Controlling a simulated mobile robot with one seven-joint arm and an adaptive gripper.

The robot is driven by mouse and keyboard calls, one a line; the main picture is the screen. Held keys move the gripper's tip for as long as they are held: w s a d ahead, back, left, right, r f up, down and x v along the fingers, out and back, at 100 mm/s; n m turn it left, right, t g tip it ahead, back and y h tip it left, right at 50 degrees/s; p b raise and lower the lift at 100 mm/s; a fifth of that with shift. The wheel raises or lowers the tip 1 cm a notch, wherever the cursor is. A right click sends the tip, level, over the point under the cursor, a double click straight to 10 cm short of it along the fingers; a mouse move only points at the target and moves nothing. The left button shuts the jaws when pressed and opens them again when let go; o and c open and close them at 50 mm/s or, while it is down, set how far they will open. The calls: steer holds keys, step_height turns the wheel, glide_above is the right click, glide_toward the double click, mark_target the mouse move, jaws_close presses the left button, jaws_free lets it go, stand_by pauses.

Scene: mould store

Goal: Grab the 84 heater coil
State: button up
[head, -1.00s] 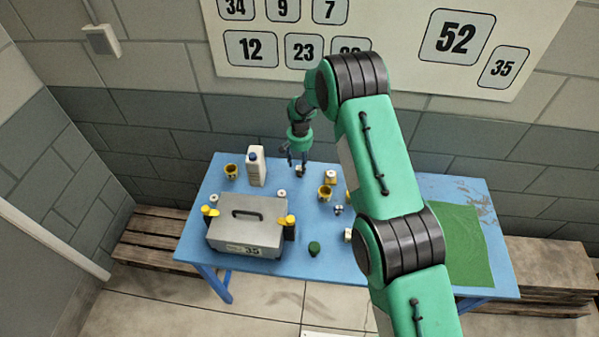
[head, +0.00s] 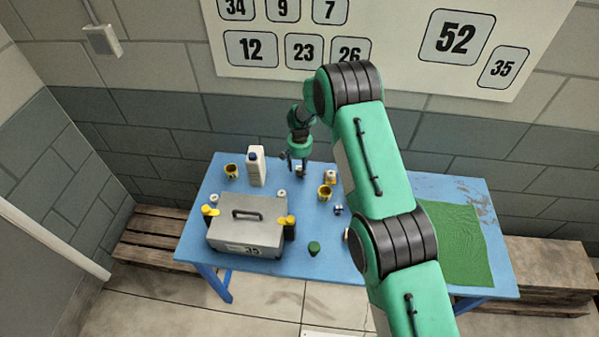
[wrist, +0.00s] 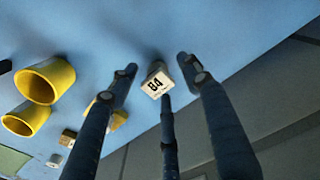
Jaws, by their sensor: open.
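The 84 heater coil shows in the wrist view as a small pale block (wrist: 156,83) with a label reading 84. It sits on the blue table, between the spread fingers of my gripper (wrist: 158,85). The fingers are open and do not visibly touch it. In the head view my gripper (head: 297,165) points down at the back of the table, and the small pale block (head: 301,169) is partly hidden by the fingers.
The blue table (head: 215,180) also holds a grey case (head: 247,232) marked 35, a white bottle (head: 256,168), yellow cups (head: 325,192), a dark green piece (head: 314,248) and a green mat (head: 465,250). Yellow cups (wrist: 48,80) show left in the wrist view. The wall stands close behind.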

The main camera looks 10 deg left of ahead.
mark_target(300, 167)
jaws_close()
steer(key=shift+r, duration=0.2)
steer(key=shift+r, duration=1.75)
steer(key=s+d, duration=0.2)
steer(key=s, duration=0.5)
steer(key=s+d+r, duration=0.1)
steer(key=s+d, duration=0.2)
steer(key=s, duration=0.5)
steer(key=shift+d+b, duration=0.35)
steer(key=shift+b, duration=0.1)
steer(key=shift+r, duration=0.1)
